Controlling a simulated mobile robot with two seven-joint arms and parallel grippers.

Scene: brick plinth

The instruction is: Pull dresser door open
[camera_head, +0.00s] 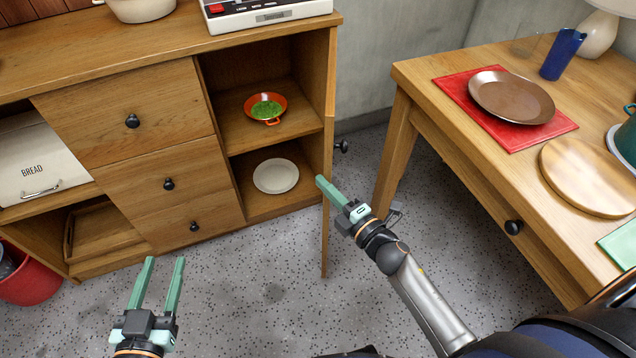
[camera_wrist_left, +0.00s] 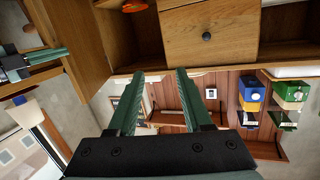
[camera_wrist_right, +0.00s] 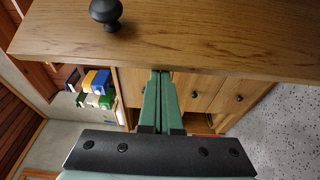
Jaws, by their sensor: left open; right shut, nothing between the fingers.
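The dresser door (camera_head: 328,225) stands swung out from the right side of the wooden dresser (camera_head: 90,55), seen nearly edge-on. Its dark round knob (camera_head: 341,146) is on the outer face. In the right wrist view the door (camera_wrist_right: 200,40) spans the top, with the knob (camera_wrist_right: 105,10) at upper left. My right gripper (camera_head: 320,181) is shut and empty, its fingertips at the door's free edge, below the knob; I cannot tell whether they touch. My left gripper (camera_head: 165,259) is open and empty over the floor, in front of the drawers.
The opened compartment holds an orange bowl (camera_head: 265,107) above and a white plate (camera_head: 276,176) below. A wooden table (camera_head: 415,75) with a red mat, plates and a lamp stands at right. A red bucket (camera_head: 30,284) is at far left. Speckled floor in front is clear.

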